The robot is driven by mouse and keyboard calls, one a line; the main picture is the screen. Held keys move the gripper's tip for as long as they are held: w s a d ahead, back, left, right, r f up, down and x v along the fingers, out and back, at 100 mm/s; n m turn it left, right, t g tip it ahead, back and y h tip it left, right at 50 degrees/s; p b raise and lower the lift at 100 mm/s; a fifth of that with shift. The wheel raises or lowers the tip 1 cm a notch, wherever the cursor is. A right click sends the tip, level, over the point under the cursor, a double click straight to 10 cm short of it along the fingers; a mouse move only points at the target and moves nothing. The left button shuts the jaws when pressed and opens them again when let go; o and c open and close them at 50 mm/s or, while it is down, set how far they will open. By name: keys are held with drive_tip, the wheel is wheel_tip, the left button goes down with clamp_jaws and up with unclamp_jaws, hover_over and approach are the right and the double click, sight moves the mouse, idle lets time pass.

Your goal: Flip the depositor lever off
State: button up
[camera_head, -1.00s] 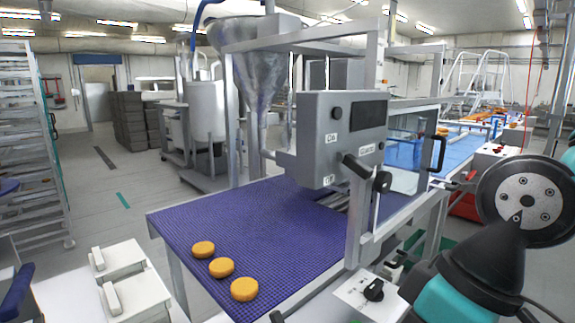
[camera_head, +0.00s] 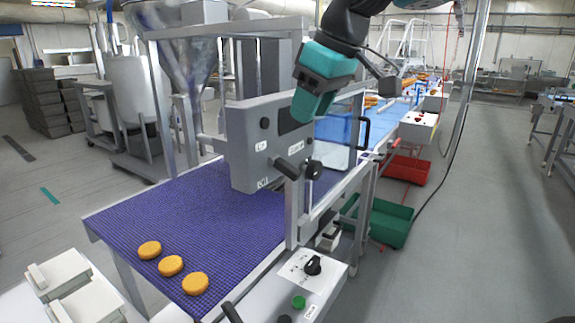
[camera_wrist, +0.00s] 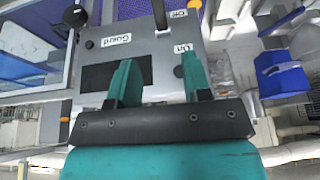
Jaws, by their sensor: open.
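The depositor's grey control box (camera_head: 240,150) stands over the blue belt, with labels reading On, Off and Guard. My gripper (camera_wrist: 160,75) is open and empty. In the head view my teal gripper (camera_head: 303,108) is in front of the box's upper right and partly hides its dark screen; contact cannot be told.
Orange rounds (camera_head: 171,265) lie on the belt (camera_head: 150,215). A clear guard (camera_head: 335,155) is right of the box. A green crate (camera_head: 385,222) stands on the floor.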

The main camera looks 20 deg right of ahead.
sight(287, 165)
drive_tip(key=p+x, duration=0.1)
drive_tip(key=x, duration=1.1)
drive_tip(key=shift+w+f, duration=0.1)
drive_tip(key=shift+f, duration=0.2)
clamp_jaws()
drive_tip(key=shift+f, duration=0.1)
